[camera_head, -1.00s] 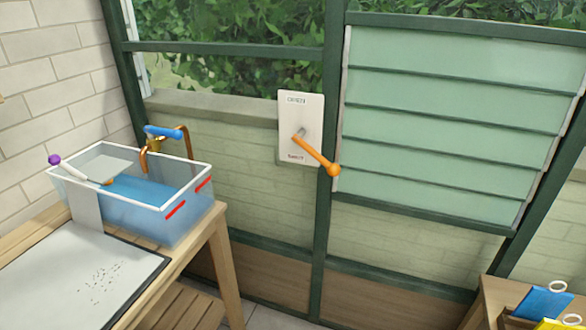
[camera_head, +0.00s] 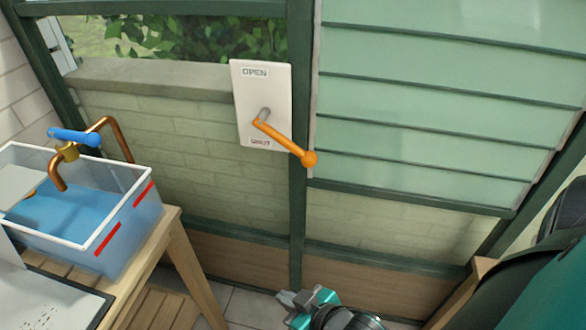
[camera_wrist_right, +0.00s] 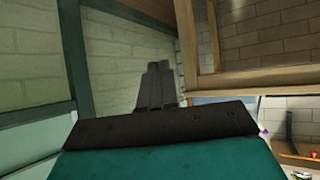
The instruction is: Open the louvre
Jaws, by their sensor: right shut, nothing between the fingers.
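The louvre (camera_head: 420,90) fills the upper right of the head view; its pale green slats lie flat and closed. A white plate (camera_head: 243,110) marked OPEN at the top and SHUT at the bottom sits left of it. Its orange lever (camera_head: 285,141) slants down to the right and ends in a round knob near the green post. My right gripper (camera_head: 290,298) is low in the head view, below the lever and apart from it. In the right wrist view its fingers (camera_wrist_right: 155,85) are together and empty. My left gripper is not in view.
A water tank (camera_head: 75,215) with a blue-handled tap (camera_head: 75,137) stands on the wooden bench (camera_head: 165,245) at left. A green post (camera_head: 299,120) runs between plate and louvre. The space between my right gripper and the lever looks clear.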

